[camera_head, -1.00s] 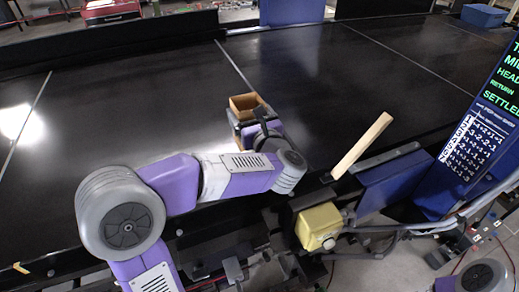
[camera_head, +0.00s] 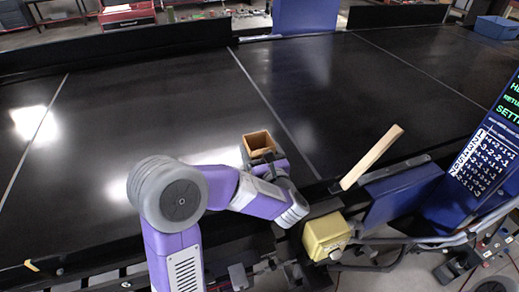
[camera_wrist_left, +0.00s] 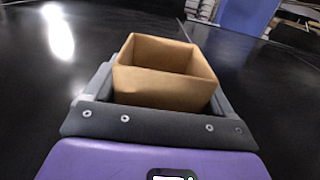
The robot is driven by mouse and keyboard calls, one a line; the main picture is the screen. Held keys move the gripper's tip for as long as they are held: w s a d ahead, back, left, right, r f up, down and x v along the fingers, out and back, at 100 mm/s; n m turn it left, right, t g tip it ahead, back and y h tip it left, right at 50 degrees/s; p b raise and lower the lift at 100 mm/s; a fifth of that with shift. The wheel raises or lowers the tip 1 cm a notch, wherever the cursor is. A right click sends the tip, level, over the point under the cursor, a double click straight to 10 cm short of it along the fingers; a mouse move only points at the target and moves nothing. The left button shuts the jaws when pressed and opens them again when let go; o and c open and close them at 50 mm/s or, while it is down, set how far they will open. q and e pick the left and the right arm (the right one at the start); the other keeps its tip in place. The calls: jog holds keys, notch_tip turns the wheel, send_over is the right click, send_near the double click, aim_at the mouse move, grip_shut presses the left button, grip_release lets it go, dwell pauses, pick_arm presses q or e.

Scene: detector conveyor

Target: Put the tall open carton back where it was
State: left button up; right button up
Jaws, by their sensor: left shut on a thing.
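The tall open carton (camera_head: 258,142) is brown cardboard with its open top facing up. My left gripper (camera_head: 263,160) is shut on it, near the front edge of the black conveyor. In the left wrist view the carton (camera_wrist_left: 165,72) stands between the two grey fingers of the left gripper (camera_wrist_left: 160,105), and its empty-looking inside shows. Its lower part is hidden by the gripper, so I cannot tell whether it touches the belt. My right gripper is not in view.
The black conveyor belt (camera_head: 340,95) is wide and clear, with thin pale lines across it. A wooden bar (camera_head: 372,157) rises at the right near the front edge. A yellow box (camera_head: 326,236) and a blue display panel (camera_head: 480,165) stand in front.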

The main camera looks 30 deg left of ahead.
pick_arm(q)
jog(key=shift+f+b, duration=0.15)
jog(key=shift+b, duration=0.15)
jog(key=o, duration=0.9)
jog(key=shift+c, duration=0.2)
jog(key=shift+r+p, duration=0.3)
jog(key=shift+p, duration=0.2)
jog(key=b+v, duration=0.3)
jog(key=v, duration=0.8)
jog(key=shift+d+f, duration=0.15)
jog(key=shift+f, duration=0.05)
jog(key=shift+s+d+b, duration=0.25)
jog(key=shift+s+b, duration=0.05)
